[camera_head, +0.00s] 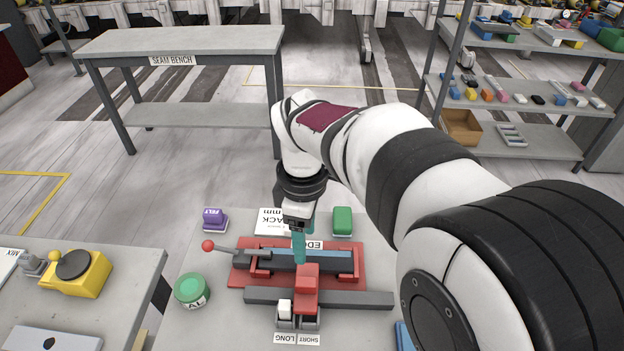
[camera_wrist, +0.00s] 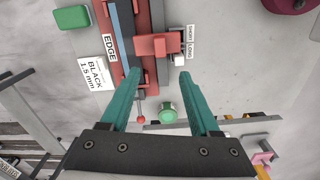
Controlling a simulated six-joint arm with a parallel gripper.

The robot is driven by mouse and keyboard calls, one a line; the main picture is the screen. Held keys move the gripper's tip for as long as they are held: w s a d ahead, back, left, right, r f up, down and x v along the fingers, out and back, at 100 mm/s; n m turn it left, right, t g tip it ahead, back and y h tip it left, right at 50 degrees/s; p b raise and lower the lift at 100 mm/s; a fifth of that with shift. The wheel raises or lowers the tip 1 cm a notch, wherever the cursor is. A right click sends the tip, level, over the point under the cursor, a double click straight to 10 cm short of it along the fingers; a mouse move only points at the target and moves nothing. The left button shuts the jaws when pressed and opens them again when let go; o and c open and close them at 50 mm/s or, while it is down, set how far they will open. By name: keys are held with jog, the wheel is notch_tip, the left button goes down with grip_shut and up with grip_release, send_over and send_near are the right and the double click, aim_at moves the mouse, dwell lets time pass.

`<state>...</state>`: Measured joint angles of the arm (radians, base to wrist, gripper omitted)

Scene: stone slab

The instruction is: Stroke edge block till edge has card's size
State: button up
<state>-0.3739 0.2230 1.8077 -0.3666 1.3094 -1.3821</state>
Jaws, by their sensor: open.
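The red block (camera_head: 307,287) sits across a dark grey bar at the front of the red fixture (camera_head: 240,277); it also shows in the wrist view (camera_wrist: 158,45). A blue-grey strip (camera_head: 335,257) lies along the fixture beside the EDGE label (camera_wrist: 110,47). The white card (camera_wrist: 93,75) reads BLACK 1.5 mm and lies behind the fixture, partly hidden by my arm in the head view. My gripper (camera_head: 303,250) has teal fingers and is above the fixture, just behind the red block. In the wrist view its fingers (camera_wrist: 158,76) are apart with nothing held between them.
A lever with a red ball (camera_head: 208,245) sticks out left. A green round tin (camera_head: 192,290), purple FELT block (camera_head: 213,217) and green block (camera_head: 342,220) stand around the fixture. A white block (camera_head: 284,308) sits at the LONG slot, beside SHORT. My arm covers the right side.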

aim_at(306, 281)
notch_tip(306, 281, down, 16)
jog(key=shift+r+n, duration=0.1)
jog(key=shift+n, duration=0.9)
grip_shut()
dwell(0.7)
